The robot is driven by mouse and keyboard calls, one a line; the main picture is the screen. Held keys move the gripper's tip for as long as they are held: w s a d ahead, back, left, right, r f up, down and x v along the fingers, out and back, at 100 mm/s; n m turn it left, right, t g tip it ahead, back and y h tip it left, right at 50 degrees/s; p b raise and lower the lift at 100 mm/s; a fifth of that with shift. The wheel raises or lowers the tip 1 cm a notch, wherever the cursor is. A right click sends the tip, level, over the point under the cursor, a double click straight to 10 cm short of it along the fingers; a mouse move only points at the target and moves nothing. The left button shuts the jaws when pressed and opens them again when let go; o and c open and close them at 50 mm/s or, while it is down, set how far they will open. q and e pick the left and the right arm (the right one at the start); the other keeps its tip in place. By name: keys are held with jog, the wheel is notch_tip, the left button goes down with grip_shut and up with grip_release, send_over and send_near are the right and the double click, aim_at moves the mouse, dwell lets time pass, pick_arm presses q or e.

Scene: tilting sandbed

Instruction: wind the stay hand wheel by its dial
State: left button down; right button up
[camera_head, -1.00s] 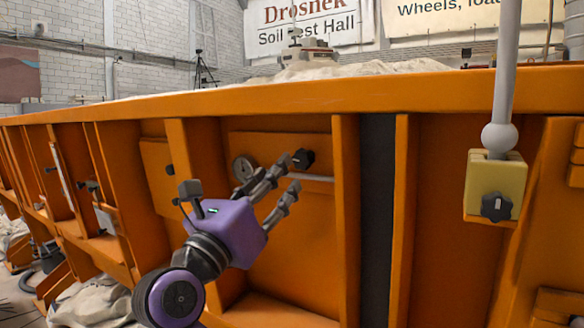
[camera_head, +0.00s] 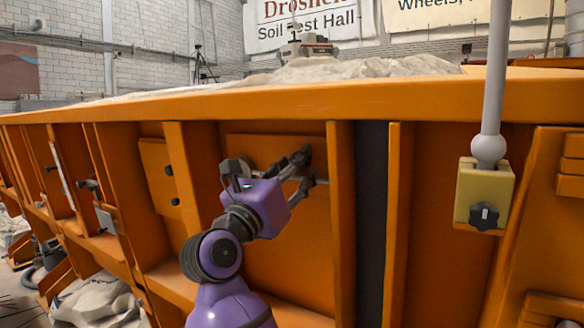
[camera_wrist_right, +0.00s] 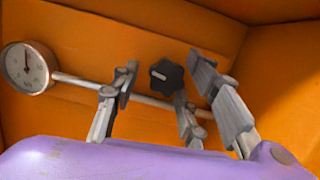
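The hand wheel (camera_wrist_right: 167,80) is a small black lobed knob with a pale mark at its centre, on an orange panel. In the head view my gripper covers it. The round dial (camera_wrist_right: 26,68), with a pale face and dark pointer, is left of the wheel; in the head view it is partly hidden behind my wrist (camera_head: 232,170). A grey rod (camera_wrist_right: 85,80) runs from the dial past below the wheel. My purple right gripper (camera_head: 307,168) is at the wheel. In the wrist view its grey fingers (camera_wrist_right: 163,85) are spread, with the wheel showing between them; contact cannot be told. My left gripper is out of view.
Orange ribs (camera_head: 341,220) and the bed's top rim (camera_head: 300,103) surround the recess. At right, a yellow block (camera_head: 470,190) carries another black knob (camera_head: 485,216) under a grey post (camera_head: 497,70).

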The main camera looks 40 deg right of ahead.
jog(key=shift+s, duration=0.1)
jog(key=c, duration=0.9)
jog(key=shift+n+p, duration=0.6)
jog(key=shift+p, duration=0.25)
jog(key=shift+c, duration=0.2)
jog(key=o, duration=1)
jog(key=shift+c, duration=0.2)
jog(key=shift+w+a, duration=0.1)
jog(key=shift+w, duration=0.1)
jog(key=shift+s, duration=0.1)
